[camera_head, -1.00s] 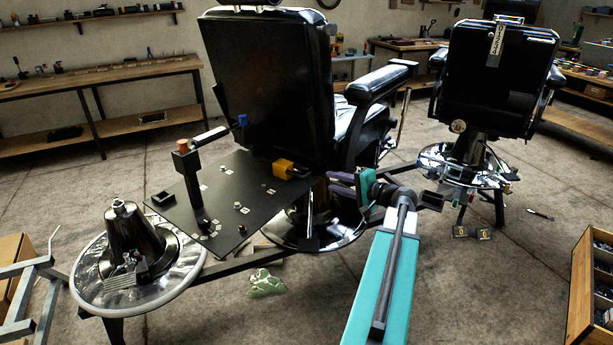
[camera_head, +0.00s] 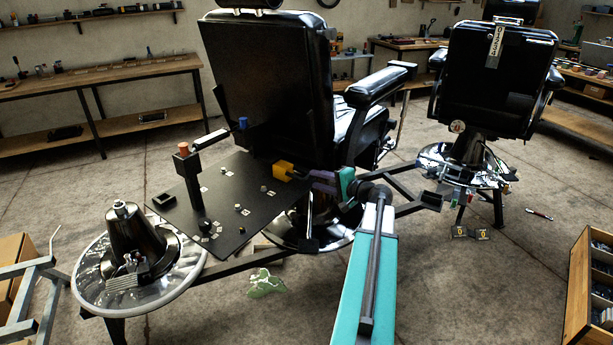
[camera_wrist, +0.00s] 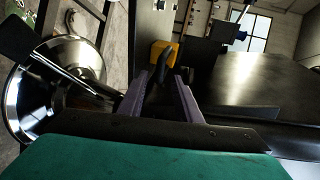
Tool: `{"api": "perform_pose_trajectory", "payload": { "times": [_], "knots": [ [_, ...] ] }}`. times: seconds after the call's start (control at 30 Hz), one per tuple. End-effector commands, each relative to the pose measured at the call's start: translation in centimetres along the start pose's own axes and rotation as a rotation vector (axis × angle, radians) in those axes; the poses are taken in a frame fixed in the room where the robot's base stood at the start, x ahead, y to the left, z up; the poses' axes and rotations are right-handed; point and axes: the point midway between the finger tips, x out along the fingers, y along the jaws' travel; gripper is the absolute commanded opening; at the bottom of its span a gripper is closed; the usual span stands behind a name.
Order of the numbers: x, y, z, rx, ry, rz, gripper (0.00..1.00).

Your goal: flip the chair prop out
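The black barber chair (camera_head: 268,85) stands with its back to me, behind a black board (camera_head: 225,200). A yellow block (camera_head: 283,170) with a short dark part on its right sits at the board's far edge, by the chair back. The wrist view shows this yellow block (camera_wrist: 158,50) with a curved black lever (camera_wrist: 166,66) on it. I cannot tell for sure whether this is the prop. My gripper (camera_head: 312,178) has purple fingers that stand apart in the wrist view (camera_wrist: 161,80). The lever lies between or just beyond the fingertips; contact is not clear.
A post with an orange top (camera_head: 183,160) rises from the board. A round metal base (camera_head: 135,265) stands at left. A second black chair (camera_head: 495,80) stands at right. A wooden drawer unit (camera_head: 592,285) is at the right edge. Open floor lies at front right.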

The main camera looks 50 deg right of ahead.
Motion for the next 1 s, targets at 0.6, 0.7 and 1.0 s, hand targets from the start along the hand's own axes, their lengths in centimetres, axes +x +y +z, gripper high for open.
{"api": "perform_pose_trajectory", "payload": {
  "times": [0.6, 0.7, 1.0],
  "knots": [
    [6.4, 0.0, -0.1, 0.001, 0.001, 0.0, 0.31],
    [6.4, 0.1, -0.1, 0.0, 0.002, 0.0, 0.31],
    [6.4, 0.1, -0.1, 0.0, 0.003, 0.001, 0.14]
  ]
}}
